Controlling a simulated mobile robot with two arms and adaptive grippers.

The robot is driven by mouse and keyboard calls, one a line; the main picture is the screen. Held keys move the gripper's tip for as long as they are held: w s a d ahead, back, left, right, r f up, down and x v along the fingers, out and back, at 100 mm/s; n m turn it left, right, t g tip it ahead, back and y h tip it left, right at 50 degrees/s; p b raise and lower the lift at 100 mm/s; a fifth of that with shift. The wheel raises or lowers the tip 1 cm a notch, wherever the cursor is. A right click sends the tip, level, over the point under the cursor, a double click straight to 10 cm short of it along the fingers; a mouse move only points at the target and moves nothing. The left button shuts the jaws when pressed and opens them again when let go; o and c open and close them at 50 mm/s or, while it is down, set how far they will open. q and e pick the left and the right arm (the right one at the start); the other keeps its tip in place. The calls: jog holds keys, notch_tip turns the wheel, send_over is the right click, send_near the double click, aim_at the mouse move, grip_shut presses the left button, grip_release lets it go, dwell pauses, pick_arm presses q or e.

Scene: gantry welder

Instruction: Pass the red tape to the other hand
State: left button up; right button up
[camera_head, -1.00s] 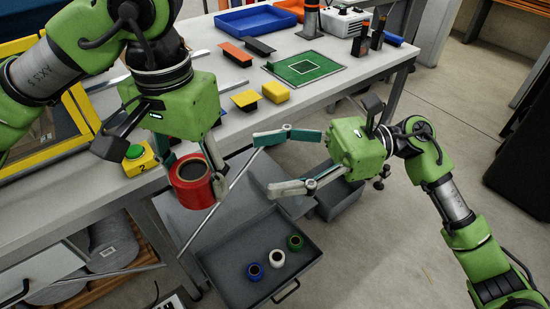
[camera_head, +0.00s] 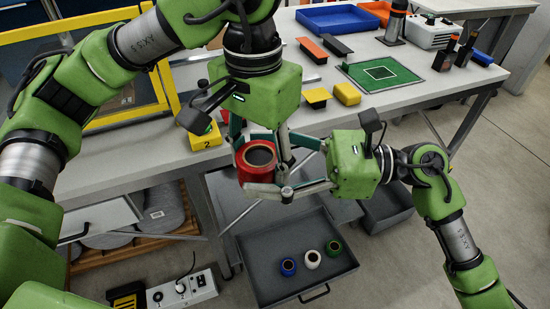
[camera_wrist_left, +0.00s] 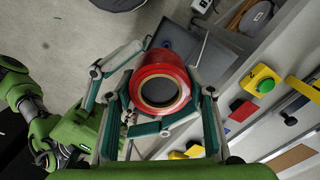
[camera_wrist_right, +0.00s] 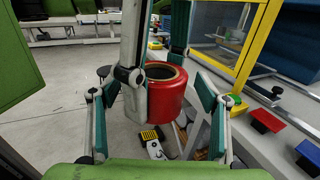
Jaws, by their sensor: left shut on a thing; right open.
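The red tape (camera_head: 243,172) is a thick ring roll with a dark hollow core, held in the air in front of the table. My left gripper (camera_head: 259,160) comes down from above and is shut on it. The tape (camera_wrist_left: 161,72) also shows between the left fingers in the left wrist view. My right gripper (camera_head: 274,166) reaches in from the right, open, with its fingers spread on either side of the tape. In the right wrist view the tape (camera_wrist_right: 168,103) stands between these fingers, beside a left finger. Contact between the right fingers and the tape is unclear.
Below is a grey tray (camera_head: 262,250) with blue, white and green rolls. The table (camera_head: 290,120) behind holds a yellow button box (camera_head: 205,137), a yellow block (camera_head: 347,93), a green mat (camera_head: 400,76) and a blue bin (camera_head: 337,17). Floor at the right is clear.

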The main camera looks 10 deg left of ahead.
jog(key=c, duration=1.3)
pick_arm(q)
jog(key=o, duration=1.3)
jog(key=shift+c, duration=0.2)
pick_arm(e)
jog(key=shift+w, duration=0.1)
